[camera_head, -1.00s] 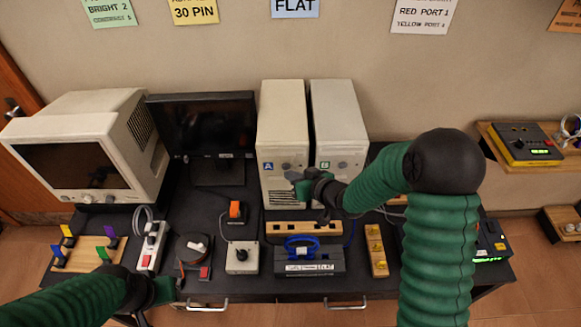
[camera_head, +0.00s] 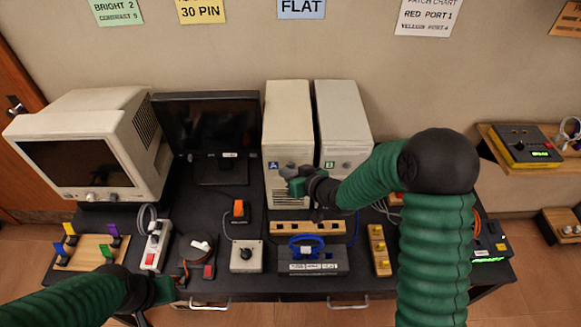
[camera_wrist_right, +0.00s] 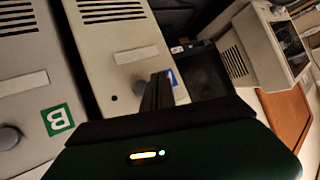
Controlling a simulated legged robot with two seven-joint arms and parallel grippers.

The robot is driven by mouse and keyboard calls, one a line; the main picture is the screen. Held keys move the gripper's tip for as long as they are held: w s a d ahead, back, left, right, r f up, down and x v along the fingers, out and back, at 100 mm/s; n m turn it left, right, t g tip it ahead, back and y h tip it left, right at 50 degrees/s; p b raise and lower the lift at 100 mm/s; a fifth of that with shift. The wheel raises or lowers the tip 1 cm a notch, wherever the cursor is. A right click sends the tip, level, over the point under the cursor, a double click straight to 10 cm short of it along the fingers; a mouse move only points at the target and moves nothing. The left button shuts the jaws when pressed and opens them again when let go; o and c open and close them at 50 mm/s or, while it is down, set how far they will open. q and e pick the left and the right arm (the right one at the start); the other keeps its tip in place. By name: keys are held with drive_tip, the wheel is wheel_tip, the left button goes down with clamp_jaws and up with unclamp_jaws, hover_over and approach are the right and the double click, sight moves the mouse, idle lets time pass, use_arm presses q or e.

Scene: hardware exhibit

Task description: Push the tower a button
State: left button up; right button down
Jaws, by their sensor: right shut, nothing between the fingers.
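Tower A (camera_head: 288,117) is a beige PC tower with a blue A label (camera_head: 273,165), standing on the dark table. My right gripper (camera_head: 287,176) is shut and empty, in front of tower A's face, over the area right of its label. I cannot tell whether the fingertips touch the tower. My left gripper (camera_head: 140,318) is low at the front left, partly cut off.
Tower B (camera_head: 343,115) stands right beside tower A, with a green label (camera_wrist_right: 57,119) and a round grey button (camera_wrist_right: 9,137). A dark monitor (camera_head: 207,125) and a beige CRT (camera_head: 85,150) stand left. A socket strip (camera_head: 307,228) and blue cable device (camera_head: 312,262) lie in front.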

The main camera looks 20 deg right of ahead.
drive_tip(key=shift+w+a, duration=0.15)
use_arm(q)
drive_tip(key=shift+a+r, duration=0.1)
drive_tip(key=shift+r, duration=0.05)
use_arm(e)
drive_tip(key=shift+w+d, duration=0.25)
drive_tip(key=shift+d, duration=0.1)
idle(0.3)
use_arm(q)
drive_tip(key=shift+r, duration=0.15)
use_arm(e)
drive_tip(key=shift+s+d+f, duration=0.2)
drive_tip(key=shift+s+d, duration=0.65)
drive_tip(key=shift+s, duration=0.15)
